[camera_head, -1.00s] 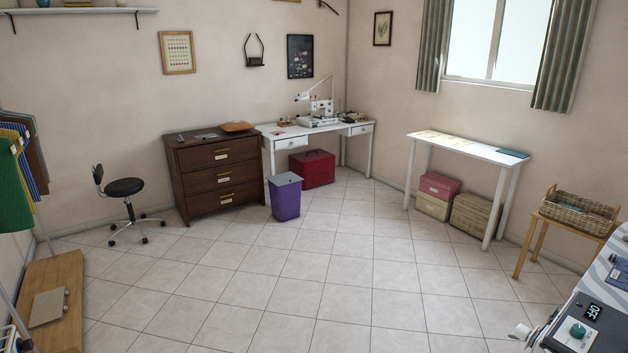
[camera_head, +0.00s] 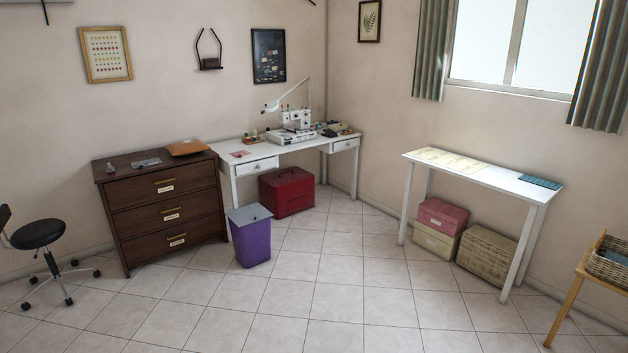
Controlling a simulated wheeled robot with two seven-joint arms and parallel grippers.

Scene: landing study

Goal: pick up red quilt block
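I cannot make out a red quilt block for certain. A small flat reddish piece (camera_head: 240,154) lies at the left end of the white sewing desk (camera_head: 262,152), but it is too small to identify. A white sewing machine (camera_head: 297,121) stands on that desk with small items around it. The narrow white table (camera_head: 480,172) at the right bears pale yellowish sheets (camera_head: 448,160) and a teal mat (camera_head: 540,182). Neither of my grippers is in view.
A red case (camera_head: 287,192) sits under the desk. Boxes (camera_head: 436,228) are under the right table. The tiled floor (camera_head: 330,300) ahead is clear.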

